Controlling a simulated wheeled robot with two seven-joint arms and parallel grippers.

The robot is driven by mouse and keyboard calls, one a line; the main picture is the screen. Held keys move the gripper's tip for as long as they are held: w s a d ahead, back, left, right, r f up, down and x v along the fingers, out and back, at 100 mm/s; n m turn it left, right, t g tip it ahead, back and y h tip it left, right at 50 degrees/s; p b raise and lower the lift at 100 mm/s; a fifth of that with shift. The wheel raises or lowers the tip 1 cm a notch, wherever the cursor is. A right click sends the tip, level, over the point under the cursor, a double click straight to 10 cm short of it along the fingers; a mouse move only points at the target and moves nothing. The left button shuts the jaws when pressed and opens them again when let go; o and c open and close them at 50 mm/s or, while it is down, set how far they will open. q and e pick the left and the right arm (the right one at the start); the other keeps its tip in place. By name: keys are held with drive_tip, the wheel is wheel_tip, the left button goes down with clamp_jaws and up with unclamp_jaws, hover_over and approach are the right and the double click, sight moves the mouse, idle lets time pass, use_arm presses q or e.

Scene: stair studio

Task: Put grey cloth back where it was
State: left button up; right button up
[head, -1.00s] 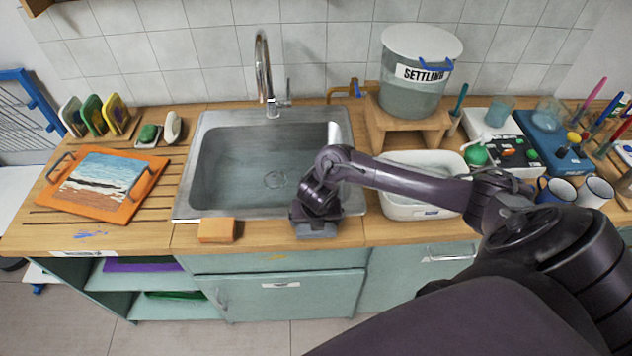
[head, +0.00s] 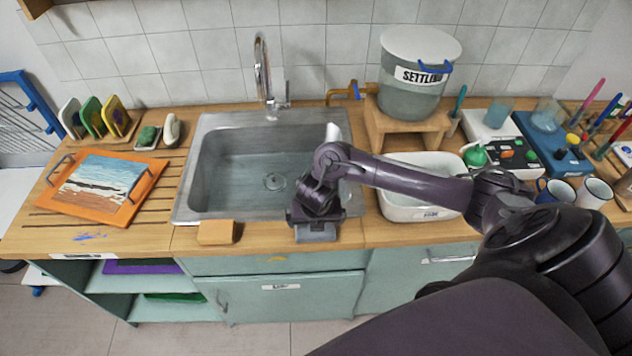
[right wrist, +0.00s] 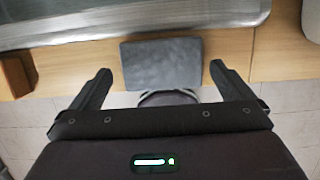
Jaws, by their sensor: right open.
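The grey cloth (right wrist: 160,64) lies flat as a dark rectangle at the front edge of the wooden counter, in front of the sink. In the head view a grey patch of it (head: 317,234) shows just below my right gripper (head: 315,218), which hides the rest. In the right wrist view my right gripper (right wrist: 160,70) is open, with one finger on each side of the cloth and a gap to both. I cannot tell how high the fingers are above it. My left gripper is not in view.
The steel sink (head: 230,172) is right behind the gripper. An orange sponge (head: 216,232) lies on the counter edge to the left. A white basin (head: 408,207) stands to the right, under my forearm. An orange tray (head: 130,210) with a picture lies at far left.

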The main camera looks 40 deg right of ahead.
sight(316, 235)
drive_tip(key=p+v, duration=0.3)
drive_tip(key=v, duration=0.6)
drive_tip(key=shift+r, duration=0.25)
drive_tip(key=shift+a, duration=0.1)
